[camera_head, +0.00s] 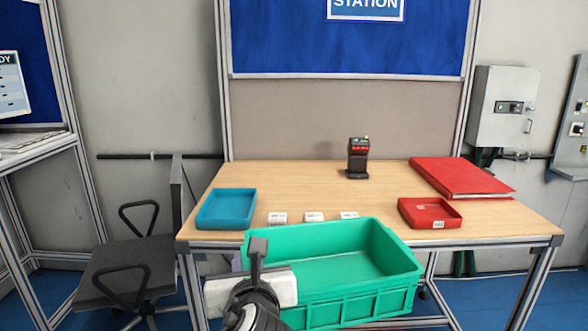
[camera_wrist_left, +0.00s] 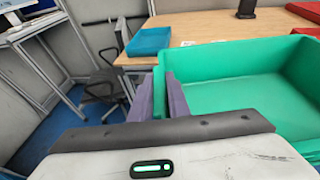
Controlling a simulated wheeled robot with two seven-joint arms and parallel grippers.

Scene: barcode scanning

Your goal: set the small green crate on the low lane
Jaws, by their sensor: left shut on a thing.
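A green crate (camera_head: 340,255), open at the top and empty inside, is in front of the table's near edge and hides part of it. It also fills the right side of the left wrist view (camera_wrist_left: 240,95). My left gripper (camera_head: 258,258) is at the crate's left end, shut on its wall. In the left wrist view its two purple fingers (camera_wrist_left: 169,97) sit close together at the crate's near left edge. What is under the crate is mostly hidden. I cannot make out a low lane in either view. My right gripper is not in view.
The wooden table (camera_head: 290,178) holds a blue tray (camera_head: 227,208), several small white labelled items (camera_head: 314,217), a black scanner (camera_head: 358,158), a red tray (camera_head: 430,213) and a red binder (camera_head: 462,178). A dark chair (camera_head: 128,268) stands left of the table.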

